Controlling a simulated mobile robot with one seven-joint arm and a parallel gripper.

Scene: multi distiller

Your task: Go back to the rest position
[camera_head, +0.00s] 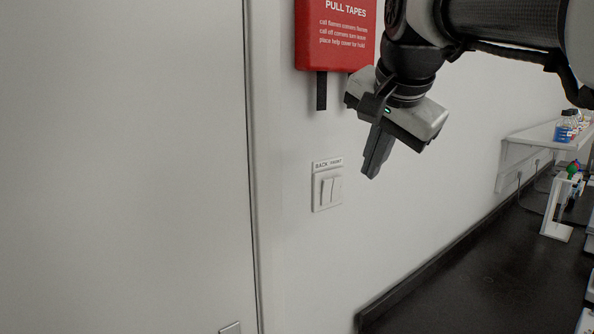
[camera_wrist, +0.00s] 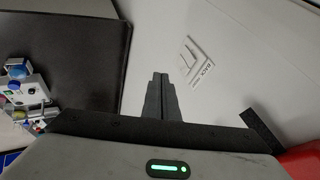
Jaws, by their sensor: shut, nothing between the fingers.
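My gripper (camera_head: 371,172) hangs from my arm in the upper middle of the head view, tilted down, in front of the white wall. Its two fingers are together with nothing between them. In the wrist view the closed fingers (camera_wrist: 159,76) point toward the wall. A white double light switch (camera_head: 327,188), with a label above it reading BACK and a second word, is on the wall to the left of and a little below the fingertips. It also shows in the wrist view (camera_wrist: 197,62), right of the fingers. The fingers appear apart from the switch.
A pale door panel (camera_head: 120,170) fills the left. A dark bench top (camera_head: 490,270) lies at right, with a white stand (camera_head: 557,215) and a wall shelf (camera_head: 535,136) holding blue-filled bottles.

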